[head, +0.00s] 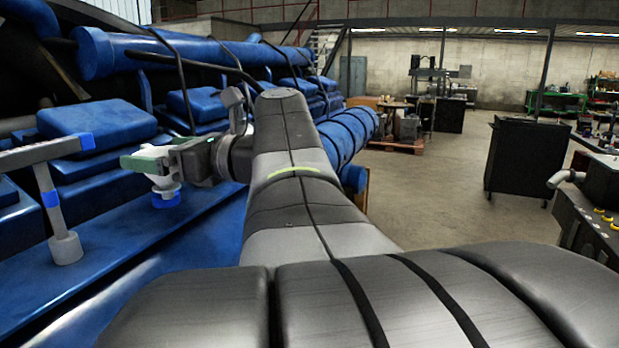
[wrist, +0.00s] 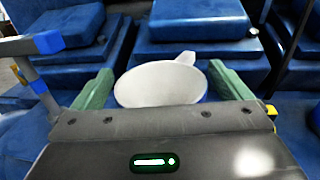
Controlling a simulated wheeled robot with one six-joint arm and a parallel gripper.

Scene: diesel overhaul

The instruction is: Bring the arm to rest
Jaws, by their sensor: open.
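My gripper (head: 140,160) reaches to the left over the blue engine's ledge (head: 130,235) in the head view. Its green fingers stand apart in the wrist view (wrist: 160,68). A white cup-like piece (wrist: 160,84) with a small tab on its far rim lies between the fingers, and gaps show on both sides. In the head view the white piece (head: 162,181) shows below the fingers, narrowing to a blue foot at the ledge. Its upper part is partly hidden by the gripper. My arm is stretched forward from the bottom of the head view.
A grey T-shaped post (head: 52,205) with blue bands stands on the ledge left of my gripper. Blue engine covers (head: 100,130) rise behind it. A black cabinet (head: 517,160) and a control console (head: 590,205) stand to the right. Open floor (head: 440,200) lies between.

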